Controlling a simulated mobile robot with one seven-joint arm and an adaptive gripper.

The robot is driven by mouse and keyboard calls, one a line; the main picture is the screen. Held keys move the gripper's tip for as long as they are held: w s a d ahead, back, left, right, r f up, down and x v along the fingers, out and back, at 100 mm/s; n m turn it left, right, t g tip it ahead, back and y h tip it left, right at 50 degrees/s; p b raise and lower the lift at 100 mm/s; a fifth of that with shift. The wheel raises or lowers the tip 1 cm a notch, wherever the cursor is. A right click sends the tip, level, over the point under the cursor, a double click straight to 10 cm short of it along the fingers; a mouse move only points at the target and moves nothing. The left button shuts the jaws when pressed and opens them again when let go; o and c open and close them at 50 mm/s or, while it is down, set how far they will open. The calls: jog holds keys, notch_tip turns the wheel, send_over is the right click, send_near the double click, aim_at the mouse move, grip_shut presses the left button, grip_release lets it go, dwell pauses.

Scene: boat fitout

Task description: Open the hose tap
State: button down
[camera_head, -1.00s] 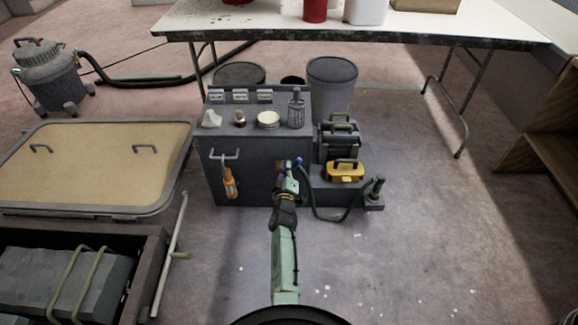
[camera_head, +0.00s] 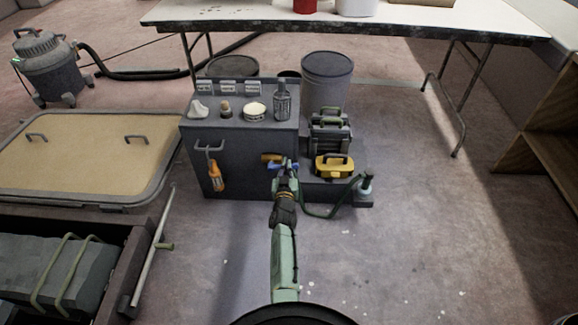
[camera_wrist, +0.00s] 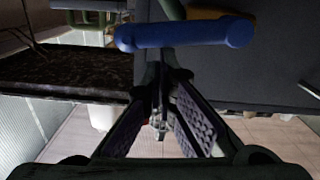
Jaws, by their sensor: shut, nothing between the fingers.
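The hose tap (camera_head: 270,157) is on the front of a dark grey cabinet, near its right edge. Its brass-coloured body shows just left of my gripper (camera_head: 286,170). In the wrist view, its blue bar handle (camera_wrist: 185,34) lies roughly crosswise, just beyond and above my fingertips (camera_wrist: 164,76). The fingers are shut with nothing between them. I cannot tell whether they touch the handle. A dark green hose (camera_head: 322,215) hangs in a loop right of my gripper and ends at a nozzle (camera_head: 366,188). My gripper hides part of the tap in the head view.
The cabinet (camera_head: 236,165) carries small items on top and an orange-handled tool (camera_head: 216,176) in front. A tan hatch panel (camera_head: 75,160) is at left. Floor at right is clear.

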jog(key=shift+d+f, duration=0.1)
jog(key=shift+f, duration=0.25)
jog(key=shift+d, duration=0.1)
dwell(0.5)
